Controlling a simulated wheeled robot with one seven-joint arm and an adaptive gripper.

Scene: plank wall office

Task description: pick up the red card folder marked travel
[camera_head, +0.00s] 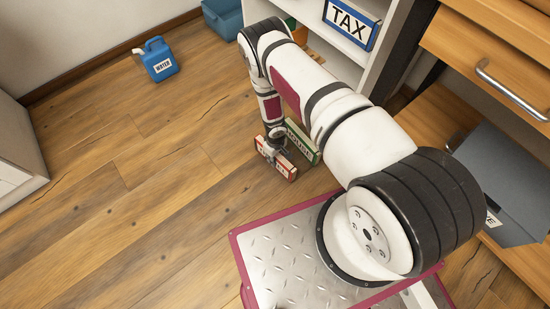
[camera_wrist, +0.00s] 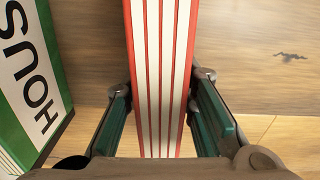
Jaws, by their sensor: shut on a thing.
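The red card folder (camera_head: 279,163) with a white label stands upright in the head view, at or just above the floor; I cannot tell whether it touches. My gripper partly covers its label, so I cannot read the word fully. In the wrist view the red folder (camera_wrist: 160,60) shows its edge of white and red layers, running between the fingers. My gripper (camera_wrist: 161,95) has one finger on each side of it and is shut on it. In the head view my gripper (camera_head: 277,140) is at the folder's top.
A green folder marked HOUSE (camera_head: 302,142) stands close by on the right, and shows at left in the wrist view (camera_wrist: 30,80). A white shelf (camera_head: 345,70) with a blue TAX folder (camera_head: 350,24) is behind. A blue water can (camera_head: 157,62) stands far left. Floor at left is clear.

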